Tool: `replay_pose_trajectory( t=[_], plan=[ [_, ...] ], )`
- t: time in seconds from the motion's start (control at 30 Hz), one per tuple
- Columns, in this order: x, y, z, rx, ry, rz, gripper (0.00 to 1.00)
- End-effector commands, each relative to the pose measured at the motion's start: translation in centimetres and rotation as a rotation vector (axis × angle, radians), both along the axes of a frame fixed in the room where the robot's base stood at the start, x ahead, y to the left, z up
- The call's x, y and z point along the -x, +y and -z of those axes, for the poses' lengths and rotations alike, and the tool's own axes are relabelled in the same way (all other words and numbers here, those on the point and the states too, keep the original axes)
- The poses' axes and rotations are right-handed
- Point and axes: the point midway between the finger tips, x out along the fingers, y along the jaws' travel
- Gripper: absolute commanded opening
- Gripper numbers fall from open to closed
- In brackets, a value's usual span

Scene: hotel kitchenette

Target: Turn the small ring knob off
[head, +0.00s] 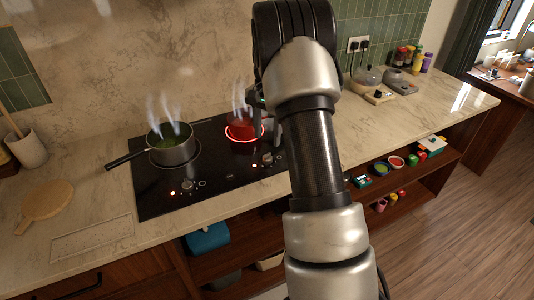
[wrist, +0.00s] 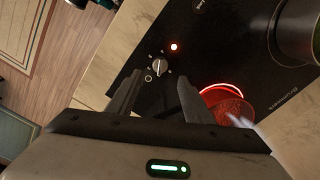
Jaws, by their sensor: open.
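A dark round knob with a pale pointer mark (wrist: 160,66) shows in the wrist view on the black hob, just beyond my fingertips. A red light (wrist: 174,46) glows beside it. In the head view, a knob (head: 267,159) sits at the hob's front right, near the red glowing ring (head: 262,131). A second knob (head: 187,184) sits front left with an orange light. I cannot read which knob is labelled for the small ring. My gripper (wrist: 159,79) is open, its fingers apart and apparently empty; in the head view my arm mostly hides it.
A steaming pot (head: 171,148) stands on the left ring, handle pointing left. A steaming red thing (head: 240,126) is on the glowing ring. A wooden board (head: 45,203) lies left. Jars and small appliances stand back right; bare worktop lies between.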

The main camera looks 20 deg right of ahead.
Motion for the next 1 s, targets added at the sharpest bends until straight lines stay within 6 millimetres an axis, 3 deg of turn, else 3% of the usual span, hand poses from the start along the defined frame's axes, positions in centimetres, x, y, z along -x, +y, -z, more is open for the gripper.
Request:
replay_pose_trajectory(
  t=[0.2,0.4,0.83,1.0],
  plan=[
    [0.0,0.0,4.7,-0.001,0.003,-0.001,0.46],
    [0.0,0.0,7.4,0.000,0.001,-0.001,0.46],
    [0.0,0.0,8.4,-0.001,-0.001,-0.001,0.46],
    [0.0,0.0,8.3,-0.001,-0.001,-0.001,0.18]
  ],
)
